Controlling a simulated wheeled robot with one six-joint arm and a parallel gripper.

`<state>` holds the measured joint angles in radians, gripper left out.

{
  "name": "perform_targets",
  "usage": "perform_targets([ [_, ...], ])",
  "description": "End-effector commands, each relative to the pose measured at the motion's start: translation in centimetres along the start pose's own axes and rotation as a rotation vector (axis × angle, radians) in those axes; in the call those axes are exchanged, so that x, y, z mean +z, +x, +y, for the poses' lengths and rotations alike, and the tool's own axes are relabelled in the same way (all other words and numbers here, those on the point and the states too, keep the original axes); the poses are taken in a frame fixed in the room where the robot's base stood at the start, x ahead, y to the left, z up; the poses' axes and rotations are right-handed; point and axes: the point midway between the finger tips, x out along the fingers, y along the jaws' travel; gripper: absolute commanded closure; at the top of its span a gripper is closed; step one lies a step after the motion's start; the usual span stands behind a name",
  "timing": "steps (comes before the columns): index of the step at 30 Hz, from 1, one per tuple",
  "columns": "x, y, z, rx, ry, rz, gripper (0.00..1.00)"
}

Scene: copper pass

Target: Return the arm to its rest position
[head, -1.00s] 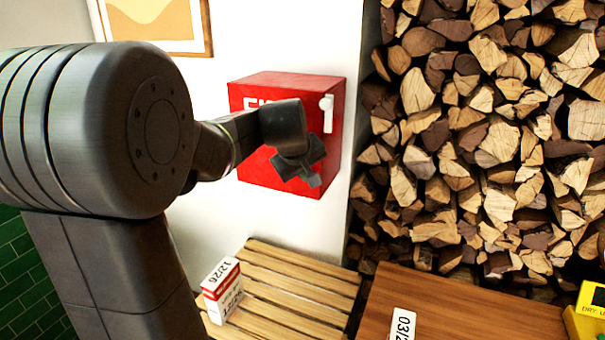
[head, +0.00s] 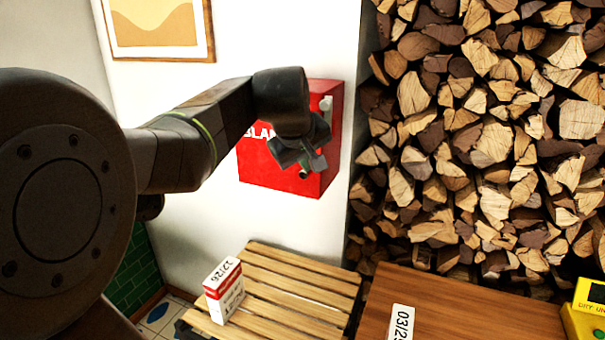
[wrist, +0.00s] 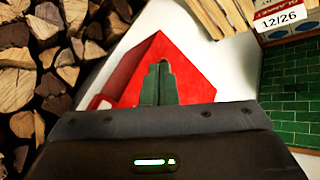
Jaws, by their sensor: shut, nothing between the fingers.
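My gripper (head: 312,167) is shut and empty. In the head view it hangs in front of the red wall box (head: 268,177), covering part of its front. My arm reaches in from the left, raised above the slatted bench. In the wrist view the closed fingers (wrist: 158,85) point toward the red box (wrist: 125,72). I cannot tell whether the fingers touch the box.
A slatted wooden bench (head: 300,277) below holds a small red and white carton (head: 223,290) labelled 12/26. A brown wooden top (head: 460,310) with a 03/2x tag (head: 401,322) and a yellow device (head: 585,315) stand right. Stacked firewood (head: 490,140) fills the right wall.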

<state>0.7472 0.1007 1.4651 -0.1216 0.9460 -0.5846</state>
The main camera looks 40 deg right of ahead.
Motion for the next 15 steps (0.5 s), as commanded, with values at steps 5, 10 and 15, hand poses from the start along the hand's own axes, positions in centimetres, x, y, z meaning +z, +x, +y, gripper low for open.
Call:
perform_targets([
  [5, 0.3, -1.3, 0.4, -0.001, 0.001, -0.001, 1.00],
  [10, 0.3, -1.6, 0.5, -0.002, 0.000, -0.002, 1.00],
  [15, 0.3, -1.5, 0.5, -0.002, 0.000, -0.002, 1.00],
])
